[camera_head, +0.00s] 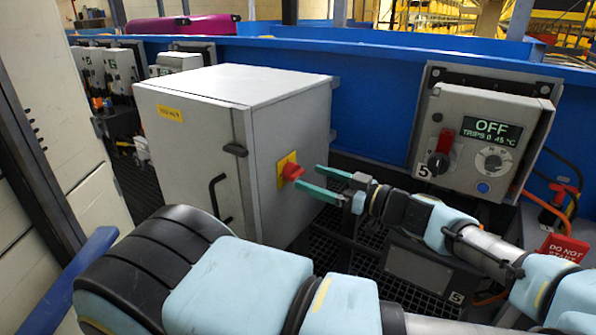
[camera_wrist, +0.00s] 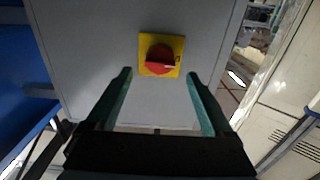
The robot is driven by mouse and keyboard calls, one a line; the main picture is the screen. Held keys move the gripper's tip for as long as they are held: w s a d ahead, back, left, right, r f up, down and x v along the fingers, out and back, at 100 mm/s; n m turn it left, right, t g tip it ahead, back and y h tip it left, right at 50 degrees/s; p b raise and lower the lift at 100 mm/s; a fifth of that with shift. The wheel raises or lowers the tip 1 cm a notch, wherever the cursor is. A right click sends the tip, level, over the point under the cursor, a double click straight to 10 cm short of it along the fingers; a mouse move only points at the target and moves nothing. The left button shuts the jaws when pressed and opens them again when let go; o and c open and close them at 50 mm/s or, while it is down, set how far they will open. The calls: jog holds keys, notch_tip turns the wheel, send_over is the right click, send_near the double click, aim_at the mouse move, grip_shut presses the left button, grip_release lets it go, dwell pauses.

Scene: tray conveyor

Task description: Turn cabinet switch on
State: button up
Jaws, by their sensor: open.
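The cabinet (camera_head: 185,140) is a grey metal box with a black handle and a yellow label on its door. Its switch (camera_head: 291,171) is a red rotary knob on a yellow plate, on the side face toward my gripper. In the wrist view the switch (camera_wrist: 160,58) sits ahead of and between my fingers, with the knob's grip lying roughly level and a small mark at its right. My gripper (camera_head: 326,184) has green fingers, open and empty, pointing at the switch. The fingertips (camera_wrist: 160,75) appear close to the plate, one on either side; I cannot tell whether they touch.
A control box (camera_head: 490,140) reading OFF, numbered 5, with a red switch and dials, is mounted on the blue rail at right. A red DO NOT START tag (camera_head: 563,248) hangs below it. Similar boxes (camera_head: 120,70) stand at far left. Black grating lies below the arm.

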aim_at(300, 174)
jog(key=shift+x, duration=2.55)
grip_shut()
